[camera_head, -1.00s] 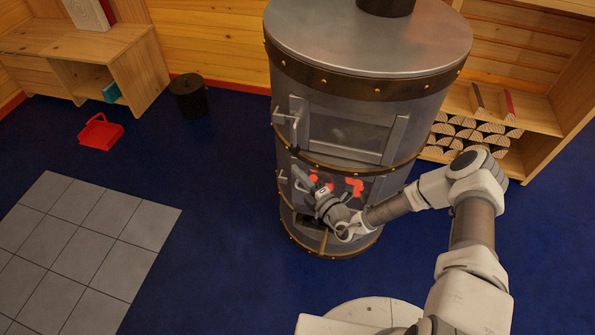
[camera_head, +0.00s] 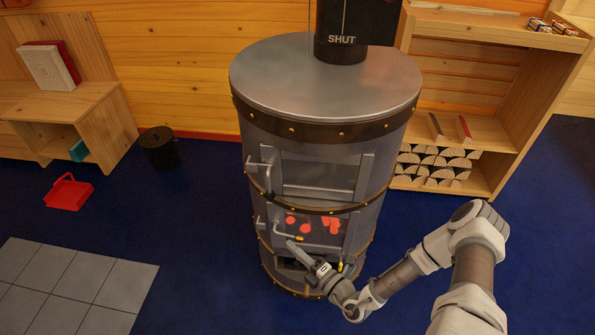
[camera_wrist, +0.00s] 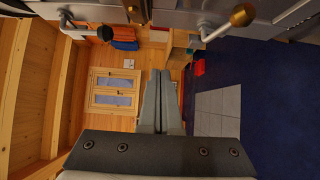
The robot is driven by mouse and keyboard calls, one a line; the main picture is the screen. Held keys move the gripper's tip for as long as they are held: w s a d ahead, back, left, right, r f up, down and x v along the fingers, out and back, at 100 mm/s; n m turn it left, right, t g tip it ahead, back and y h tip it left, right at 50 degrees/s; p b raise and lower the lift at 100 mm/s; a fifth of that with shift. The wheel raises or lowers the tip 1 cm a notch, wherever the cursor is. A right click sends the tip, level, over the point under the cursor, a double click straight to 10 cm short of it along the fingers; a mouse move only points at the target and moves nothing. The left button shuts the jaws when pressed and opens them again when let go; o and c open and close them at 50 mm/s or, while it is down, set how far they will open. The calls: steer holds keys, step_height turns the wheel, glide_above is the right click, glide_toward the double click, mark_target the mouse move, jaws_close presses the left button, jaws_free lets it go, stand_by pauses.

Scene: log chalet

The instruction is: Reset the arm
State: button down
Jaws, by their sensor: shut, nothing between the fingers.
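My gripper (camera_head: 297,250) is in front of the lower part of the grey round stove (camera_head: 325,90). It is shut and holds nothing. Its closed fingers also show in the wrist view (camera_wrist: 160,100), pointing up in the picture. The arm reaches in from the right. In the head view the gripper overlaps the stove front just below the lower door with the red glowing panel (camera_head: 312,223). Whether it touches the stove cannot be told. In the wrist view a stove handle with a brass knob (camera_wrist: 243,14) is near the top right.
A wooden shelf (camera_head: 510,100) with split logs (camera_head: 438,165) stands right of the stove. A black bucket (camera_head: 159,148), a red carrier (camera_head: 69,191) and a wooden bench (camera_head: 108,120) are on the left. The blue floor (camera_head: 200,230) beside the grey tiles (camera_head: 70,290) is clear.

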steer(key=s+d+r+n+g+p, duration=0.1)
steer(key=s+r+n+g+p, duration=0.2)
steer(key=r+n+g, duration=0.75)
steer(key=s+d+r+n+g+p, duration=0.1)
steer(key=s+r+n+g+p, duration=0.2)
steer(key=r+n, duration=1.35)
steer(key=s+d+r+n+t+h+p, duration=0.1)
steer(key=s+d+r+n+t+h, duration=0.1)
steer(key=r, duration=0.7)
steer(key=s+d+r+n+t+h+p, duration=0.2)
steer(key=s+d+r+n+h, duration=0.3)
steer(key=d+r+n, duration=0.3)
steer(key=s+d+r+n+t+h+p, duration=0.2)
steer(key=d+r+n+h, duration=0.4)
steer(key=r, duration=0.4)
steer(key=shift+s+n+t, duration=0.45)
steer(key=shift+s+n, duration=0.35)
steer(key=shift+s, duration=0.35)
